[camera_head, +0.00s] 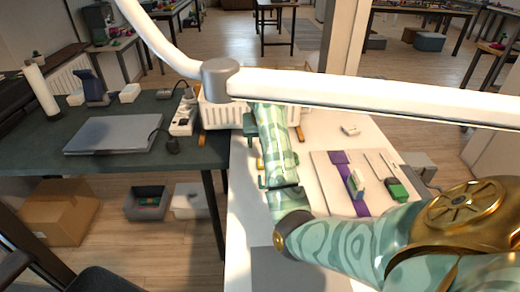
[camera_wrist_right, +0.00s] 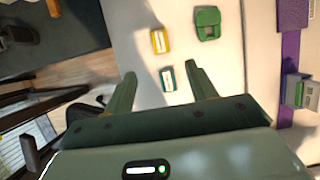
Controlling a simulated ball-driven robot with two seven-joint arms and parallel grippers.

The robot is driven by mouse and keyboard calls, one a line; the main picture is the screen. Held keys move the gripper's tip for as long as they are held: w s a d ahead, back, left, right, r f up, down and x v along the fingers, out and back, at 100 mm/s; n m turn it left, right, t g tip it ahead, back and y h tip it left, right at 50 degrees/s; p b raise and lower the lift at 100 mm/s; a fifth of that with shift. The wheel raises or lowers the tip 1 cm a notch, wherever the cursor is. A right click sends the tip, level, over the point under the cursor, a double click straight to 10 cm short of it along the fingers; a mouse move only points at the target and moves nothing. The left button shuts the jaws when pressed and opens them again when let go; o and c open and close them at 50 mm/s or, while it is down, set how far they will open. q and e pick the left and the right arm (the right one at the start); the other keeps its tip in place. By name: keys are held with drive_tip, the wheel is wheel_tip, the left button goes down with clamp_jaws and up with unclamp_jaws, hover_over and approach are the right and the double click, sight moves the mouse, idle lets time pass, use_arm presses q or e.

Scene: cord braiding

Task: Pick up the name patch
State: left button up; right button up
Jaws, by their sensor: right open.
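Two small patches with white label faces lie on the pale table in the right wrist view: a teal one (camera_wrist_right: 167,80) and a yellow one (camera_wrist_right: 158,41). I cannot tell which is the name patch, as no lettering is readable. My right gripper (camera_wrist_right: 159,70) is open and empty, its dark green fingers on either side of the teal patch in the picture. Whether they are down at its height is unclear. My left gripper is not in view.
A green block (camera_wrist_right: 208,22) lies beyond the patches. A board (camera_head: 322,168) with a purple strap (camera_head: 345,180) and small devices lies right of my forearm. A white bar (camera_head: 350,92) crosses the head view. The table's edge is close on the left.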

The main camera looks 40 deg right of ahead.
drive_tip(key=b+x, duration=0.3)
drive_tip(key=x, duration=0.4)
drive_tip(key=shift+f, duration=0.2)
drive_tip(key=shift+w+f+b, duration=0.1)
drive_tip(key=shift+f+b, duration=0.25)
drive_tip(key=shift+b, duration=0.15)
drive_tip(key=b+x, duration=0.3)
drive_tip(key=x, duration=0.1)
drive_tip(key=shift+f, duration=0.2)
drive_tip(key=shift+w+d+f, duration=0.1)
drive_tip(key=shift+d+f, duration=0.05)
drive_tip(key=shift+r, duration=0.3)
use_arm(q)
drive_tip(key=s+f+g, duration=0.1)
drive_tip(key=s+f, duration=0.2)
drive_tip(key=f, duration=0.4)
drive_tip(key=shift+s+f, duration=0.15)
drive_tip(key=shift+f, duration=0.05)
use_arm(e)
drive_tip(key=c, duration=1)
